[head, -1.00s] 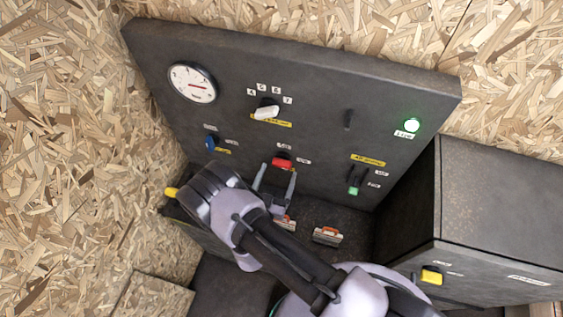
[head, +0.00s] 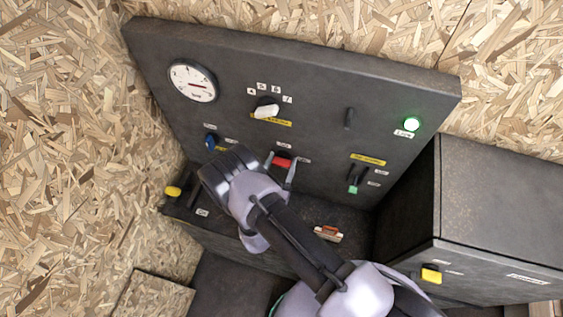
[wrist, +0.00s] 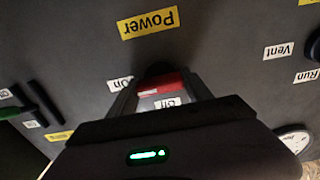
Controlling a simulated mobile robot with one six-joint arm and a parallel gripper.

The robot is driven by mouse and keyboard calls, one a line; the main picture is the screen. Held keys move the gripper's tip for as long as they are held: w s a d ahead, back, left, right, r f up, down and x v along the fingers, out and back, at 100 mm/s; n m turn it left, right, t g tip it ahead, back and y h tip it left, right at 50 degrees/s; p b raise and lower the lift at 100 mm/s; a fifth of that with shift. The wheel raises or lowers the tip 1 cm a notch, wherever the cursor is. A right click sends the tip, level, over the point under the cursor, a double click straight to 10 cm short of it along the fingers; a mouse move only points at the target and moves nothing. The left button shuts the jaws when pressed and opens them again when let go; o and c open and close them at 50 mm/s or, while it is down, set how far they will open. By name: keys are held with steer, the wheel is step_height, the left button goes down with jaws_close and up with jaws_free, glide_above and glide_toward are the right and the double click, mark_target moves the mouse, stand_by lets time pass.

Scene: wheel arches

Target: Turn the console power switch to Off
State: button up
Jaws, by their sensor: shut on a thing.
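The console power switch is a red knob (head: 282,162) low in the middle of the dark panel. In the wrist view the red knob (wrist: 168,82) sits just below the yellow Power label (wrist: 149,22), whose text is upside down. A white On label (wrist: 120,83) is to the left of the knob, and a white Off label (wrist: 167,102) shows between the fingers. My gripper (head: 280,167) is shut on the red knob, one finger on each side. The knob's exact angle is hard to tell, as the fingers and wrist partly cover it.
A blue knob (head: 211,142) is to the left and a white selector (head: 266,109) above. A green-tipped lever (head: 353,187) and a lit green lamp (head: 412,124) are to the right. A dark cabinet (head: 495,200) stands at right.

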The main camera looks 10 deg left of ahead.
steer(key=n+b, duration=0.2)
steer(key=n, duration=0.1)
steer(key=shift+f+n, duration=0.15)
steer(key=shift+n, duration=0.25)
steer(key=n+b, duration=0.3)
steer(key=n, duration=0.2)
steer(key=n+b, duration=0.3)
steer(key=n, duration=0.2)
steer(key=shift+a, duration=0.1)
steer(key=shift+n+b, duration=0.75)
steer(key=shift+n, duration=1.35)
steer(key=o, duration=1.4)
steer(key=shift+c, duration=0.2)
steer(key=shift+a, duration=0.1)
